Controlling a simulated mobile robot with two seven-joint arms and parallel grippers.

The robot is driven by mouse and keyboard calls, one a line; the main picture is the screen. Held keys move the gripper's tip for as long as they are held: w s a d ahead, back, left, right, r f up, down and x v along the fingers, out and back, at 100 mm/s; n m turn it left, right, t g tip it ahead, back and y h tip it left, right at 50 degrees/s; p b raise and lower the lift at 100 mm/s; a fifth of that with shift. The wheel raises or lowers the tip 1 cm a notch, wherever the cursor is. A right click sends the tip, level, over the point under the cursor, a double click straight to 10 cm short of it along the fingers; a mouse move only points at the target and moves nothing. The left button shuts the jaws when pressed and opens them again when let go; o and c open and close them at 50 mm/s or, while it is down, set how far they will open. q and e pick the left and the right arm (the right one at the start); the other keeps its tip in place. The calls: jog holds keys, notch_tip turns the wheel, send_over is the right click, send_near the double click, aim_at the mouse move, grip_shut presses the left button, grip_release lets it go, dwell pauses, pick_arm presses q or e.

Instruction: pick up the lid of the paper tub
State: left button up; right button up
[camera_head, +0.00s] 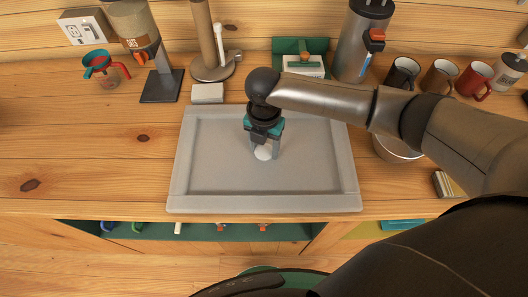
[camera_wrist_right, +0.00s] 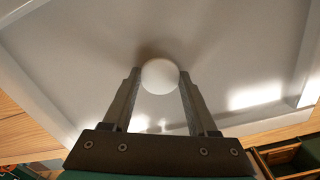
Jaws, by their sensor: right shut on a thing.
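My right gripper (camera_head: 263,150) points down over the grey tray (camera_head: 318,192) on the wooden counter. It is shut on a small white round thing (camera_head: 263,154), which may be the lid of the paper tub. In the right wrist view this white round thing (camera_wrist_right: 160,76) sits between the tips of the two dark fingers (camera_wrist_right: 160,84), with the pale tray surface behind it. I cannot tell whether it touches the tray. No paper tub can be clearly made out. My left gripper is not in view.
Along the back stand a grinder (camera_head: 135,30), a white block (camera_head: 208,94), a green box (camera_head: 303,66) and a steel canister (camera_head: 360,40). Several mugs (camera_head: 440,76) are at the back right. A metal bowl (camera_head: 395,148) is partly behind my right arm. The tray's left part is bare.

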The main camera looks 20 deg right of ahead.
grip_shut()
jog(key=shift+r, duration=0.1)
